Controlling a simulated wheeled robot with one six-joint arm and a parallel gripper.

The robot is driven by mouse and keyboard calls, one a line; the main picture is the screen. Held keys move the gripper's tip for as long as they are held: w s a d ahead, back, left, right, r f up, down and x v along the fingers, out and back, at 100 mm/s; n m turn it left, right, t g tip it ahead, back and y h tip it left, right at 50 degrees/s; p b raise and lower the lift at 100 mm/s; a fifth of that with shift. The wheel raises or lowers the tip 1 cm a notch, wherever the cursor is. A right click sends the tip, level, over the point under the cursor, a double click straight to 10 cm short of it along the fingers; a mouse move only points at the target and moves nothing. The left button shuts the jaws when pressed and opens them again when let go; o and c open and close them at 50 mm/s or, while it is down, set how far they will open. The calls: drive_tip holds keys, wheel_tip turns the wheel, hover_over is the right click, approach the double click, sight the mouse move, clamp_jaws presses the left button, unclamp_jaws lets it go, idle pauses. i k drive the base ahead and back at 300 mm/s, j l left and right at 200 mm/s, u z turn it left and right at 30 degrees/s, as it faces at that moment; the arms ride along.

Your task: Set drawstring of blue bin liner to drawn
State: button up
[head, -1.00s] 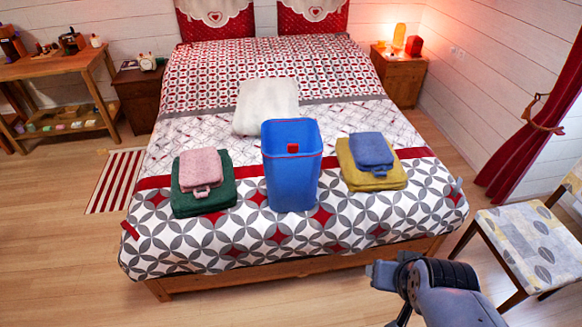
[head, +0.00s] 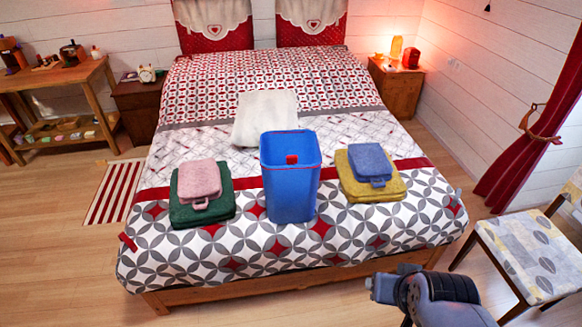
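The blue bin liner (head: 290,184) stands upright on the patterned bedspread, near the foot of the bed and in the middle. It looks like a tall blue open-topped box. A thin red drawstring (head: 312,165) runs around it just below the rim, with a small red tab (head: 291,159) at the front. The mouth of the liner is wide open. Part of my arm shows at the lower right, in front of the bed's foot and apart from the liner. I cannot make out any gripper fingers in the picture.
A pink bag on a green folded cloth (head: 181,213) lies left of the liner. A blue bag (head: 370,163) on a yellow folded cloth (head: 392,191) lies right. A white cloth (head: 265,118) lies behind. A chair (head: 520,250) stands at right. Floor at front left is clear.

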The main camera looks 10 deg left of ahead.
sight(292, 159)
drive_tip(key=i+j+u, duration=0.3)
drive_tip(key=i, duration=0.2)
drive_tip(key=i+u, duration=0.3)
drive_tip(key=i, duration=0.25)
